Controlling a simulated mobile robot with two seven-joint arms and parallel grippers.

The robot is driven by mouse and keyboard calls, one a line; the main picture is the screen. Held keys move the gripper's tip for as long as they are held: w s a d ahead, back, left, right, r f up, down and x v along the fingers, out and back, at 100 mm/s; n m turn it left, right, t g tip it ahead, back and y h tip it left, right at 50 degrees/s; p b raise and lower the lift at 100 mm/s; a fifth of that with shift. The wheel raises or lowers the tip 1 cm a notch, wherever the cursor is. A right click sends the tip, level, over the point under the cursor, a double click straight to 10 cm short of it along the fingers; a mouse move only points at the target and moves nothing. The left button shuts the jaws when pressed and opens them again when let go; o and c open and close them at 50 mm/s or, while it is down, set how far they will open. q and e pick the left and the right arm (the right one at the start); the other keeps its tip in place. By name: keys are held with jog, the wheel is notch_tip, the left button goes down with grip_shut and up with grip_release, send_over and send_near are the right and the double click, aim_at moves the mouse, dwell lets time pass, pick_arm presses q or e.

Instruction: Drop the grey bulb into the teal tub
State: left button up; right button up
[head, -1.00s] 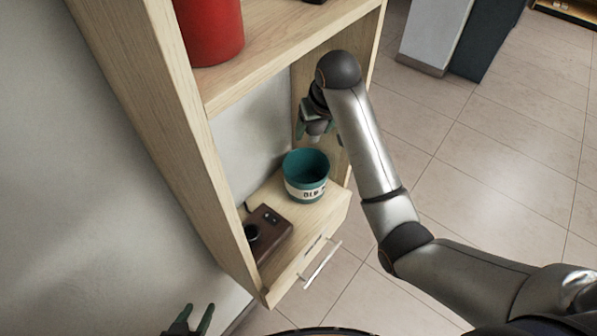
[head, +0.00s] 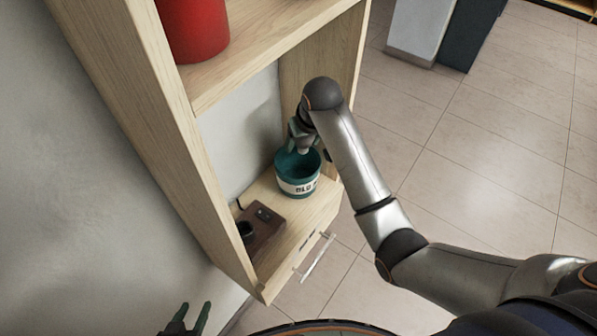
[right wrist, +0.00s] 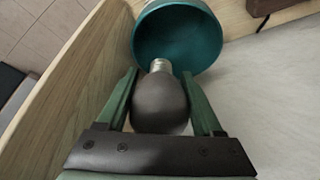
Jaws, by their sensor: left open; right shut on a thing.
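The teal tub (head: 298,187) with a pale label stands upright on the wooden shelf board. In the right wrist view the tub's open mouth (right wrist: 180,35) faces me and looks empty inside. My right gripper (right wrist: 160,88) is shut on the grey bulb (right wrist: 160,106). The bulb's metal screw base points towards the tub mouth and overlaps it in that view. In the head view my right gripper (head: 305,145) is just above the tub's rim, and the bulb is mostly hidden there. My left gripper (head: 189,318) is open and empty at the bottom edge, away from the shelf.
A brown box (head: 262,228) with a dark round part sits on the board left of the tub. A red container (head: 195,30) stands on the shelf above. The unit's wooden side panels (head: 322,75) flank the tub. A drawer handle (head: 315,258) sticks out in front.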

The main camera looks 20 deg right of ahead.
jog(key=o, duration=1.4)
jog(key=shift+d, duration=0.15)
jog(key=shift+w+r, duration=0.1)
